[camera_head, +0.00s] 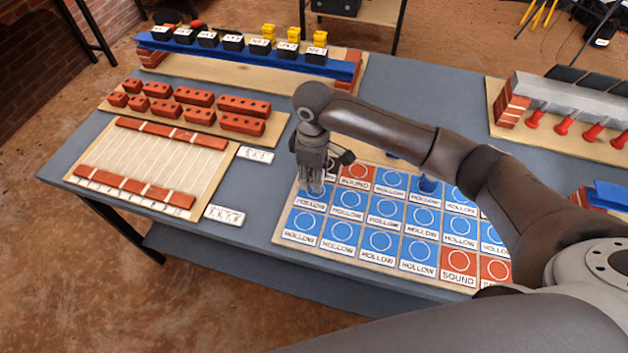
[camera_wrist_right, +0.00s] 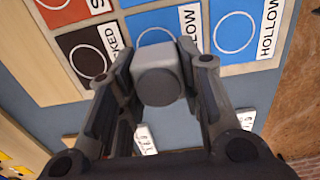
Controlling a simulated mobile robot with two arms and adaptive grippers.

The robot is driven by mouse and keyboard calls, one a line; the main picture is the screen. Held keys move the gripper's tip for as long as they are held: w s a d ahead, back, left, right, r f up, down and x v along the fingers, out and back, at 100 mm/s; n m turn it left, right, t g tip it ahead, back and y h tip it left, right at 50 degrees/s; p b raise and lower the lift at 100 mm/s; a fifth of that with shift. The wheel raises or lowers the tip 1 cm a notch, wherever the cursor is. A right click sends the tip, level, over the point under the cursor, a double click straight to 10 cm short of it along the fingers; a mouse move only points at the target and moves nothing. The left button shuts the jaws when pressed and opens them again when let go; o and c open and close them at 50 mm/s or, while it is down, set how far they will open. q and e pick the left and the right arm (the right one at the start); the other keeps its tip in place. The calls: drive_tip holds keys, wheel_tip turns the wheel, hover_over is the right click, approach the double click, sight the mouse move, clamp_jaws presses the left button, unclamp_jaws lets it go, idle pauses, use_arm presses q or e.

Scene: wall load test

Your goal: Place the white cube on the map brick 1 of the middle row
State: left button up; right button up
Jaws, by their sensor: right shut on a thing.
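My right gripper (camera_head: 314,186) points down over the left end of the map board (camera_head: 276,238), near the first tile of the middle row. In the right wrist view its fingers (camera_wrist_right: 163,68) are shut on a pale grey block, the white cube (camera_wrist_right: 156,56), with a dark rounded face toward the camera. Behind the cube lies a blue HOLLOW tile (camera_wrist_right: 168,22); a dark tile (camera_wrist_right: 84,54) and another blue HOLLOW tile (camera_wrist_right: 234,34) flank it. I cannot tell whether the cube touches the board. The middle row's first tile (camera_head: 309,201) is partly hidden. My left gripper is not in view.
A small blue piece (camera_head: 428,185) stands on a back-row tile. Red bricks (camera_head: 194,97) and a string board (camera_head: 150,165) lie to the left. White label cards (camera_head: 225,214) lie between the boards. A blue rail with black boxes (camera_head: 232,43) stands behind.

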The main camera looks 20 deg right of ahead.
wheel_tip(320, 180, down, 3)
drive_tip(key=shift+w+d+f+p, duration=0.1)
drive_tip(key=shift+w+p, duration=0.05)
drive_tip(key=shift+p, duration=0.25)
drive_tip(key=shift+f, duration=0.3)
drive_tip(key=o, duration=1.1)
drive_tip(key=shift+c, duration=0.2)
use_arm(q)
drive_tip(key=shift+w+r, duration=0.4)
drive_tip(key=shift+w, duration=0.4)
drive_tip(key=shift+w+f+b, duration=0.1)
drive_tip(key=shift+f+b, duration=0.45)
drive_tip(key=shift+b, duration=0.05)
use_arm(e)
wheel_tip(320, 180, up, 12)
drive_tip(key=shift+r, duration=0.2)
